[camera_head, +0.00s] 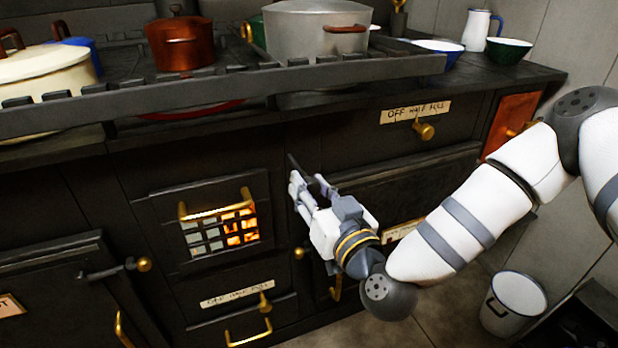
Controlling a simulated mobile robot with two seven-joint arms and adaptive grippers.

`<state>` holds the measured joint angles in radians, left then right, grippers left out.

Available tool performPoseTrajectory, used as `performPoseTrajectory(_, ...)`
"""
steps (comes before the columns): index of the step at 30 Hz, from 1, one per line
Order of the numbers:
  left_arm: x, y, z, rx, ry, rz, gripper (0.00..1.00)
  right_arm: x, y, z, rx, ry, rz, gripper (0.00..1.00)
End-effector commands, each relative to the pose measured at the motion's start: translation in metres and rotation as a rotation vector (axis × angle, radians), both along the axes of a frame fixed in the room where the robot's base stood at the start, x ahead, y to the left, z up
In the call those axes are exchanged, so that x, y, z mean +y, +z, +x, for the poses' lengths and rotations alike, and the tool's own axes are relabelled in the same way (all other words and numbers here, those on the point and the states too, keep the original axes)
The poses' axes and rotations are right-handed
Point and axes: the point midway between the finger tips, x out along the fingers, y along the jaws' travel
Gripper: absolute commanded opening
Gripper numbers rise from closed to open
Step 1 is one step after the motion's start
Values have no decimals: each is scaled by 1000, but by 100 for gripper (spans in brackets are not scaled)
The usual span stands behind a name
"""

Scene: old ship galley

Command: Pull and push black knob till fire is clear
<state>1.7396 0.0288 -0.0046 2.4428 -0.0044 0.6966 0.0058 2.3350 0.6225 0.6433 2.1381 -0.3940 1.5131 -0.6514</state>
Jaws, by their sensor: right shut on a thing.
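My right gripper (309,190) comes in from the right and is at the black stove front, just right of the fire grate. Its fingers are shut on the black knob, which they mostly hide; a thin dark piece (294,162) shows at the fingertips. The fire grate (222,230) has a brass handle (217,205) across its top. Orange fire glows behind its right-hand openings (243,226), while the left-hand openings look pale grey. My left gripper is not in view.
Above, pots stand on the railed stovetop, among them a grey pot (310,35) and a copper one (178,45). A brass knob (425,131) sits under an upper right label. A lower drawer has a brass handle (248,336). A white bucket (513,303) stands on the floor at right.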

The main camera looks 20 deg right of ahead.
Motion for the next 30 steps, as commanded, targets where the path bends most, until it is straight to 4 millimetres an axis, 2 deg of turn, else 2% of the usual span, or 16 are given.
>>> performPoseTrajectory(5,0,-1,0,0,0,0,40,0,0,0,-3,1,1,0)
performPoseTrajectory(6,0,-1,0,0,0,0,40,0,0,1,-3,1,1,35)
performPoseTrajectory(8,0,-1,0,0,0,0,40,0,0,1,-3,1,1,48)
performPoseTrajectory(18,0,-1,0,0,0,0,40,0,0,-3,-2,1,1,49)
performPoseTrajectory(27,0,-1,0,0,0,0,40,-4,-1,-61,0,3,2,49)
performPoseTrajectory(30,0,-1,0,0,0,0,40,-5,0,-72,-1,2,1,49)
